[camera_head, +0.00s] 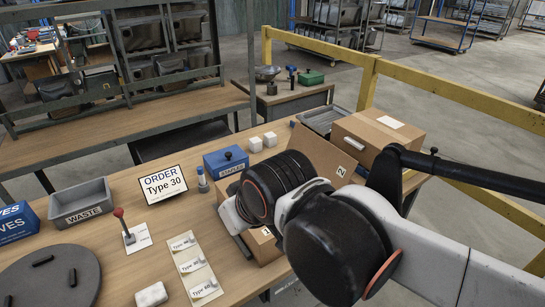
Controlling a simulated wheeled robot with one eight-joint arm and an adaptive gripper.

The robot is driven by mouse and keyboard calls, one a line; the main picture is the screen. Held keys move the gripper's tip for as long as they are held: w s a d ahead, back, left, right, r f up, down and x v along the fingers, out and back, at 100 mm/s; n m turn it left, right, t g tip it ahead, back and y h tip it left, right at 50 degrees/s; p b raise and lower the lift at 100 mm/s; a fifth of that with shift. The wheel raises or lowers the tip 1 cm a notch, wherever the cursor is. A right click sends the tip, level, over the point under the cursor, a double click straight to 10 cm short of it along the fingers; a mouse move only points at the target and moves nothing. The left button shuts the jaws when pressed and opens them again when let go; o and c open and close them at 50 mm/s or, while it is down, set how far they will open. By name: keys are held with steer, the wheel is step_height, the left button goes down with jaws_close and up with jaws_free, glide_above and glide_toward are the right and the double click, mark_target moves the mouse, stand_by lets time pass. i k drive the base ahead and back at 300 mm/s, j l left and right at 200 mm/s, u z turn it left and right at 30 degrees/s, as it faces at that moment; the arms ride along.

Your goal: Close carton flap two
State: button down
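A brown cardboard carton (262,248) stands at the front right part of the wooden table, mostly hidden behind my arm. A flap with a white label that reads 2 (325,152) stands up open on the carton's far right side. Another small white label shows on cardboard at the carton's near left, partly covered by my arm. My gripper (236,222) is at the carton's left side, lower left of flap two and apart from it. My own wrist hides most of the gripper, so its fingers cannot be made out clearly. The carton's inside is hidden.
A closed carton (376,135) and a grey tray (324,119) stand behind flap two. A blue staples box (226,162), white cubes (263,141), an order sign (162,184) and label cards (192,264) lie left of the carton. A yellow rail (430,85) runs behind.

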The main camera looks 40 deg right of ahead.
mark_target(329, 162)
steer(key=l+u, duration=0.2)
steer(key=l, duration=0.25)
steer(key=k+l+u, duration=0.1)
steer(key=l+u, duration=0.15)
steer(key=l, duration=0.15)
steer(key=k+l+u, duration=0.2)
steer(key=l, duration=0.25)
steer(key=k+l+u, duration=0.1)
steer(key=l+u, duration=0.15)
steer(key=l, duration=0.15)
steer(key=k+l+u, duration=0.2)
steer(key=l, duration=0.2)
steer(key=k+l+u, duration=0.2)
steer(key=l, duration=0.15)
steer(key=k+l, duration=0.3)
steer(key=l, duration=0.2)
steer(key=k+l, duration=0.3)
steer(key=l, duration=0.2)
steer(key=k+l, duration=0.3)
steer(key=l, duration=0.15)
steer(key=i+l+z, duration=0.15)
steer(key=i+z, duration=0.2)
steer(key=k+z, duration=0.15)
steer(key=i+u, duration=0.2)
steer(key=k, duration=0.1)
